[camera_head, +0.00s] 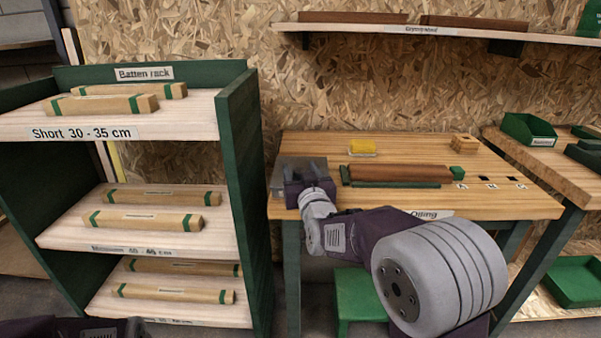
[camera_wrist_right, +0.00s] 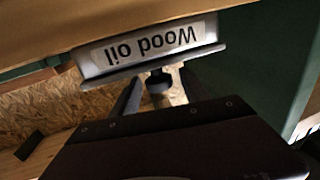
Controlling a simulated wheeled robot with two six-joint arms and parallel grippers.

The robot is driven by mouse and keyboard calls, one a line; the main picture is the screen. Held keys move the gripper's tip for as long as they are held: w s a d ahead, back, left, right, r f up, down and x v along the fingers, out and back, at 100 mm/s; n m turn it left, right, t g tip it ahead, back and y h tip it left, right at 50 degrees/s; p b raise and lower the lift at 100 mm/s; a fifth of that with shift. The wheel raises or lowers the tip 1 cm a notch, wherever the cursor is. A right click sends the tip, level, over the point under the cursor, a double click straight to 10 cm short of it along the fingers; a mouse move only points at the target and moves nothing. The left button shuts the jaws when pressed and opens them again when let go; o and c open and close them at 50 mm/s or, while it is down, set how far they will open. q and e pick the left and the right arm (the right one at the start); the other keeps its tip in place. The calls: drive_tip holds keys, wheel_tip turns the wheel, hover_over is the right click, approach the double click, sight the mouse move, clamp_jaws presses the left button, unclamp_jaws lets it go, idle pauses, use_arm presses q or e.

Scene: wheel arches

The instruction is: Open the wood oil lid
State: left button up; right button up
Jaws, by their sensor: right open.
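The grey wood oil box (camera_head: 279,178) stands at the left end of the oiling table. In the right wrist view its "Wood oil" label (camera_wrist_right: 150,42) shows upside down, and the grey lid edge (camera_wrist_right: 112,76) runs beside it. A small dark knob (camera_wrist_right: 158,82) sticks out there. My right gripper (camera_head: 305,167) is at the box; in the right wrist view its fingers (camera_wrist_right: 158,92) are open, one on each side of the knob, with gaps showing. The gripper hides part of the box in the head view. My left gripper is out of view.
The oiling table (camera_head: 310,146) also bears a yellow sponge-like block (camera_head: 363,146), a brown batten (camera_head: 400,173) and a small wooden block (camera_head: 463,142). The batten rack (camera_head: 240,150) stands close on the left. A shelf (camera_head: 450,32) hangs above. The table's back is mostly clear.

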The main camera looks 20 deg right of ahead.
clamp_jaws()
idle(1.4)
